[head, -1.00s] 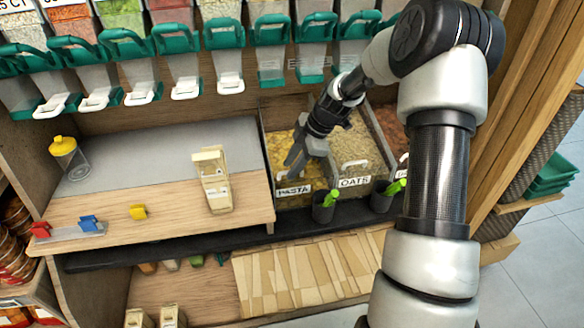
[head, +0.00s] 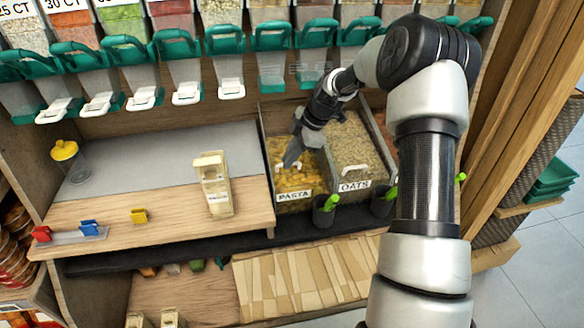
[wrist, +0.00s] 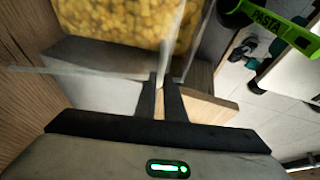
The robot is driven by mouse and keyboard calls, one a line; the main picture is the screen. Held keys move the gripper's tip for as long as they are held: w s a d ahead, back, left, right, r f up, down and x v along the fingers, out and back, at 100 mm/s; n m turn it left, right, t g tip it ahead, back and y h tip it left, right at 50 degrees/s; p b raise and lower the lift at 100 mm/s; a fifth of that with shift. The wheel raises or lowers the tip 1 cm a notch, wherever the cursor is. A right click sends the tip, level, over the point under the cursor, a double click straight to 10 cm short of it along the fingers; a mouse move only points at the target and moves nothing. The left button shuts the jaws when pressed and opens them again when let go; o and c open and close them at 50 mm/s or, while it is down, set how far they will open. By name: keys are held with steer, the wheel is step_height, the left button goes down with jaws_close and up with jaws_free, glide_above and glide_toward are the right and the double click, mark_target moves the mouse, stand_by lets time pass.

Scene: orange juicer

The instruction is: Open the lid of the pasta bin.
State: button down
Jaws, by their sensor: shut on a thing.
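The pasta bin (head: 293,197) stands right of the counter, with yellow pasta inside and a white PASTA label on its front. Its clear lid is hard to make out in the head view; in the wrist view a clear panel with pale edges (wrist: 70,71) lies over the pasta. My gripper (head: 290,160) is at the front part of the bin, above the label. In the wrist view my gripper (wrist: 165,100) has its two dark fingers close together on a thin clear edge, which appears to be part of the lid. The exact grip point is unclear.
The oats bin (head: 355,186) stands directly right, with a white handle. Dark cups with green scoops (head: 325,207) hang in front of the bins. Dispensers with green handles (head: 271,50) line the space above. A beige container (head: 214,188) stands on the counter to the left.

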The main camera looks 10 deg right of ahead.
steer(key=w, duration=0.1)
steer(key=w+r, duration=0.1)
steer(key=w, duration=0.1)
steer(key=shift+w, duration=0.3)
steer(key=c, duration=1.8)
jaws_free()
steer(key=shift+c, duration=0.2)
steer(key=shift+r, duration=0.1)
steer(key=shift+d+r+p, duration=0.15)
steer(key=shift+r+p, duration=0.15)
steer(key=shift+p, duration=0.15)
steer(key=s+d+p, duration=0.1)
steer(key=s+d, duration=0.4)
steer(key=d, duration=0.6)
steer(key=shift+s+r+p, duration=0.15)
steer(key=shift+p, duration=0.25)
